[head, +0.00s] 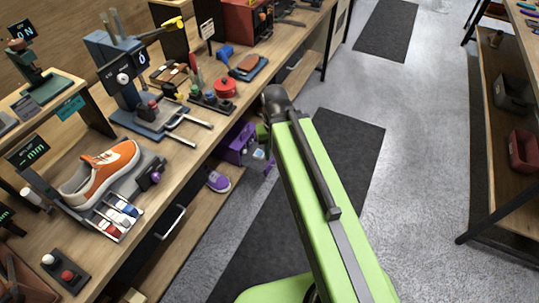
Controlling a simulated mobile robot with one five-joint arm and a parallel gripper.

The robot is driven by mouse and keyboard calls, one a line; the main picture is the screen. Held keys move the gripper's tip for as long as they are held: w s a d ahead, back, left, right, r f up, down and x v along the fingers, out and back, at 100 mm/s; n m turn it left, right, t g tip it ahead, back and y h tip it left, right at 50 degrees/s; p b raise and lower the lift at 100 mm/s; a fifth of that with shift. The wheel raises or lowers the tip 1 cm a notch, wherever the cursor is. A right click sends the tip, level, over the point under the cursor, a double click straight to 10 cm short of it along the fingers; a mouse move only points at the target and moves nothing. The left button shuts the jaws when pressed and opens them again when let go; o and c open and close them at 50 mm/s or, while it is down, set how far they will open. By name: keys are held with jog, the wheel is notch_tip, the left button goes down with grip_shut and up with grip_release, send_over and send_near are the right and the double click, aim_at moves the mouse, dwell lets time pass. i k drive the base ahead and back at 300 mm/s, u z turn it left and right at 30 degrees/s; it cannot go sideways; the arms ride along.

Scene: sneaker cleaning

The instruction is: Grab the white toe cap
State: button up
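An orange sneaker (103,168) with a white sole rests on a grey stand on the workbench at the left. In front of it, a small rack (110,216) holds little white, red and blue pieces. Some of these pieces are white, but they are too small to tell which is the white toe cap. My green arm reaches up the middle of the picture, out over the floor. Purple and grey parts by its far end seem to be my gripper (263,158), partly hidden behind the arm. They are well right of the rack. Its fingers are not clear.
The wooden workbench (60,240) runs along the left, with a blue press (130,85), a red round tin (225,87) and a small button box (65,272). The aisle floor (425,150) at right is clear.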

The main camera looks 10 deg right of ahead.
aim_at(258, 154)
jog(key=z, duration=1.55)
jog(key=i, duration=3.45)
jog(key=u, duration=1.95)
jog(key=k, duration=0.15)
jog(key=u, duration=2.8)
